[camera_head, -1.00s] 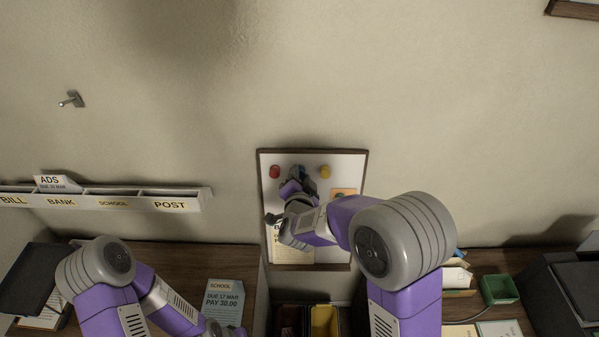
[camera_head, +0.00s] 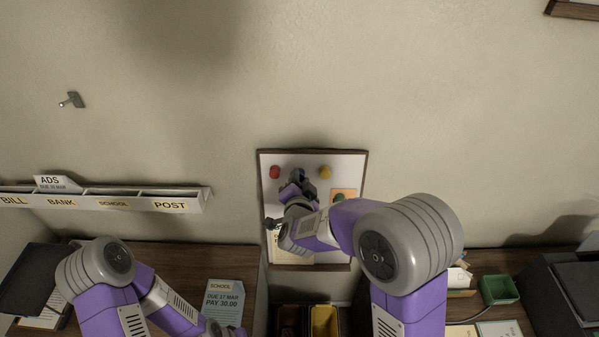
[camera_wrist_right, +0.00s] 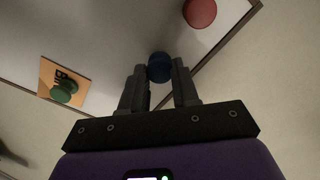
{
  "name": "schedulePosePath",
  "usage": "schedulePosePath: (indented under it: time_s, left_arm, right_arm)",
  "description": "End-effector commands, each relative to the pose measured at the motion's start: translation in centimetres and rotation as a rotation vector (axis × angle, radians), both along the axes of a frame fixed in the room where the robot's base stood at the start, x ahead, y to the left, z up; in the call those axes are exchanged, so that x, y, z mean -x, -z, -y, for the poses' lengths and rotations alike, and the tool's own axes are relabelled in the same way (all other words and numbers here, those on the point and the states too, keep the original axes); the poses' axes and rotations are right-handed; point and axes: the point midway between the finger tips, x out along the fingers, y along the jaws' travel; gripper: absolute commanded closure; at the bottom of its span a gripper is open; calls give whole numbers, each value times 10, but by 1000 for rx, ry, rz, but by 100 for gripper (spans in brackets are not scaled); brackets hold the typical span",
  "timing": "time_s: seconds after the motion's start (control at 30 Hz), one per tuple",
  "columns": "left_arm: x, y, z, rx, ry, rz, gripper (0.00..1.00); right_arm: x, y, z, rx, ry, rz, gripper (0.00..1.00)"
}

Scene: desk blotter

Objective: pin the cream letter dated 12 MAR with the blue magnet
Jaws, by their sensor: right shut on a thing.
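The blue magnet (camera_wrist_right: 159,67) sits between the fingertips of my right gripper (camera_wrist_right: 160,75) in the right wrist view. My right gripper (camera_head: 297,178) is shut on it at the upper middle of the white board (camera_head: 345,170). I cannot tell whether the magnet touches the board. A cream sheet (camera_head: 278,243) lies at the board's lower left, mostly hidden behind my right arm; its date cannot be read. My left arm is low at the left, and its gripper is out of view.
A red magnet (camera_head: 275,172), a yellow magnet (camera_head: 325,172) and a green magnet (camera_head: 339,198) on an orange card (camera_head: 350,193) are on the board. A labelled letter rack (camera_head: 130,201) is on the wall at left. A green tray (camera_head: 499,290) stands at right.

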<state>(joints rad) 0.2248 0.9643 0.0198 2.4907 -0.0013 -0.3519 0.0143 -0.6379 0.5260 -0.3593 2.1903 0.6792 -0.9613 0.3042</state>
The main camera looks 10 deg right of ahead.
Motion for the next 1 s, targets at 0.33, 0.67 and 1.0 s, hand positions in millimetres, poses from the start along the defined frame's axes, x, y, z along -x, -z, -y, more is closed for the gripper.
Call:
schedulePosePath:
  time_s: [0.33,0.67,1.0]
  left_arm:
    - [0,-1,0,0,0,0,57]
    - [0,-2,0,0,0,0,57]
    - [0,-3,0,0,0,0,57]
  right_arm:
    - [14,-4,-3,0,-1,1,94]
    - [26,-7,-5,-1,0,2,94]
    - [35,-8,-7,0,0,1,94]
